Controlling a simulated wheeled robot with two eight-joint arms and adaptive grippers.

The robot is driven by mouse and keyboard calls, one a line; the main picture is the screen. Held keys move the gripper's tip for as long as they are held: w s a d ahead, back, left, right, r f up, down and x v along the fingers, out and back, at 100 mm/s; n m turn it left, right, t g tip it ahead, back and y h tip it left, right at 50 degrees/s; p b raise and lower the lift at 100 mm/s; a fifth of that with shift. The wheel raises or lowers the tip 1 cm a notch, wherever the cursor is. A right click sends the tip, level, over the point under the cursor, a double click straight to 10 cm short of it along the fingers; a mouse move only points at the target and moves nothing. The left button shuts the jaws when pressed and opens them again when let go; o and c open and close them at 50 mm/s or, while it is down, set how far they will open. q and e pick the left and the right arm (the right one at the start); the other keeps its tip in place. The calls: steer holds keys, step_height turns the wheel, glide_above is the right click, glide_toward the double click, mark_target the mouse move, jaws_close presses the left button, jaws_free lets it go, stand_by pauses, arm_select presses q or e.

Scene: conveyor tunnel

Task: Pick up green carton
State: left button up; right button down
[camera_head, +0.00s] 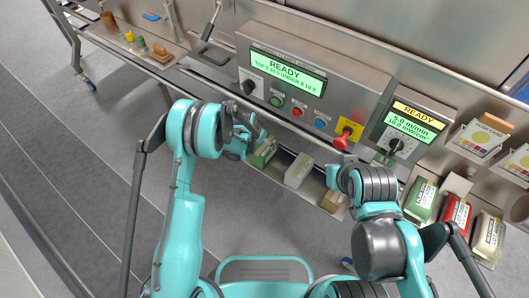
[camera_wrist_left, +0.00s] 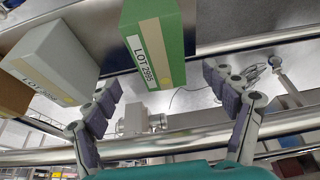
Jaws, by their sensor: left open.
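The green carton (camera_wrist_left: 155,40) with a white "LOT 2995" label stands at the top centre of the left wrist view. In the head view the green carton (camera_head: 264,152) is partly hidden by my left arm's end, on a low shelf below the control panel. My left gripper (camera_wrist_left: 163,84) is open, with its fingertips apart on either side of the carton's near end. The fingers do not visibly touch it. My right arm reaches in from the lower right in the head view, but its gripper fingers do not show.
A grey-white carton (camera_head: 298,170) stands right of the green one, then a brown carton (camera_head: 333,201). The grey-white one (camera_wrist_left: 50,60) is close to my left finger in the wrist view. A steel rail (camera_wrist_left: 160,145) runs below. Green, red and beige packs lie at far right.

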mark_target(264, 146)
arm_select(q)
steer(key=b+x, duration=0.1)
steer(key=x, duration=0.2)
steer(key=shift+s+a, duration=0.1)
steer(key=b+x, duration=0.2)
steer(key=x, duration=0.2)
steer(key=shift+f+b, duration=0.3)
steer(key=shift+f, duration=0.1)
steer(key=shift+f, duration=0.15)
steer(key=c, duration=1.7)
steer(key=shift+o, duration=0.2)
